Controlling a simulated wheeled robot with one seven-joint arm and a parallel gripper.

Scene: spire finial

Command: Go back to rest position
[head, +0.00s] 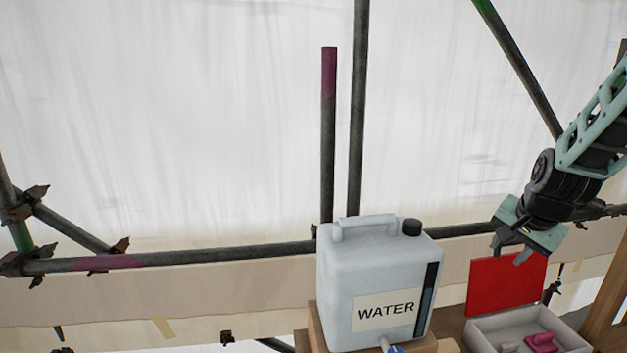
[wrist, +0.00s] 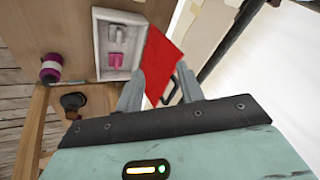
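My gripper (head: 511,252) hangs from the arm at the right of the head view, pointing down. The red panel (wrist: 164,62) shows behind and between the fingers there.
A WATER canister (head: 375,280) stands left of my gripper. The tray holds a pink item (head: 541,342) and a grey item (wrist: 117,35). A pink-and-dark cylinder (wrist: 51,68) is at the left of the wrist view. Scaffold poles (head: 170,257) run behind, before white sheeting.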

